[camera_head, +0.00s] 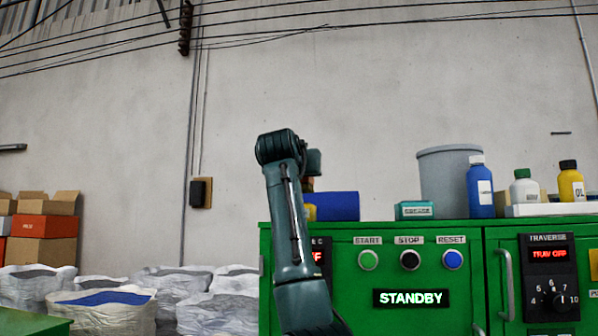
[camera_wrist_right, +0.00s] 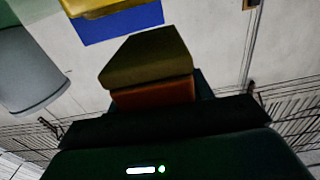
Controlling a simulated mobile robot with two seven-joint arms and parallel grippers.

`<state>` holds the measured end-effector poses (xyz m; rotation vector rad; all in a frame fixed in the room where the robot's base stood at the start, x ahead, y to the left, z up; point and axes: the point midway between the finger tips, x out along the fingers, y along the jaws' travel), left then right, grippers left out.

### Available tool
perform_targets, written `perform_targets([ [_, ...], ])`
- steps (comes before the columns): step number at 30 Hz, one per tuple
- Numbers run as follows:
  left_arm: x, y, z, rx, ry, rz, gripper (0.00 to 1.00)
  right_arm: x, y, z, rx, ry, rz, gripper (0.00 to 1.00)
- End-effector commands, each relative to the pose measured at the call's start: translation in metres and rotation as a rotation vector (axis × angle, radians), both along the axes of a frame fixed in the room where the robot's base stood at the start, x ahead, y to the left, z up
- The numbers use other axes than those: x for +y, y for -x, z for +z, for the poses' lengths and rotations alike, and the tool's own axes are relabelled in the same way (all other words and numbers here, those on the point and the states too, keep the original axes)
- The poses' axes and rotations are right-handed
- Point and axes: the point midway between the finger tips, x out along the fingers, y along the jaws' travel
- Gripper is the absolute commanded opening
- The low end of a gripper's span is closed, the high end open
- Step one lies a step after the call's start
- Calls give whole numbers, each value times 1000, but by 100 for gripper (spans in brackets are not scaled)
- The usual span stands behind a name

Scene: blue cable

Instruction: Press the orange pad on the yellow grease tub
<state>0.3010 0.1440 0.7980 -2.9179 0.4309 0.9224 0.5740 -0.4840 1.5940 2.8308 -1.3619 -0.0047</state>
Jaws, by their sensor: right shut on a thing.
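The yellow grease tub appears to be the yellow thing (camera_head: 311,213) on top of the green cabinet, mostly hidden behind my right arm in the head view. A yellow piece also shows at the top edge of the right wrist view (camera_wrist_right: 98,6). I cannot make out an orange pad on it. My right gripper (camera_head: 314,162) is up above the tub, partly hidden by its own arm. In the right wrist view it is shut on a block (camera_wrist_right: 150,62), olive-brown with an orange-brown band, pointing toward the yellow thing with a gap between. My left gripper is not in view.
The green cabinet (camera_head: 400,290) has START, STOP and RESET buttons and a STANDBY display. Beside the tub lie a blue object (camera_head: 338,206) and a teal box (camera_head: 414,210). A grey bin (camera_head: 447,182) and several bottles stand to the right. White sacks (camera_head: 220,300) stand left.

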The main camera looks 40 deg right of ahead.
Motion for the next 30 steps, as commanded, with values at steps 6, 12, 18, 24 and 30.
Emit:
perform_targets([
  [6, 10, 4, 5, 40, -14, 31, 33, 0, 0, 23, -3, 2, 0, 25],
  [12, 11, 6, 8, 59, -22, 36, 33, 0, 1, 39, -3, 2, 1, 25],
  [18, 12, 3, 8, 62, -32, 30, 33, 0, 0, 44, -3, 2, 1, 25],
  [24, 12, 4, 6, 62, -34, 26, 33, 0, 0, 43, -3, 2, 0, 25],
  [30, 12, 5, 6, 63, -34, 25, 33, 0, 1, 43, -3, 3, 0, 25],
])
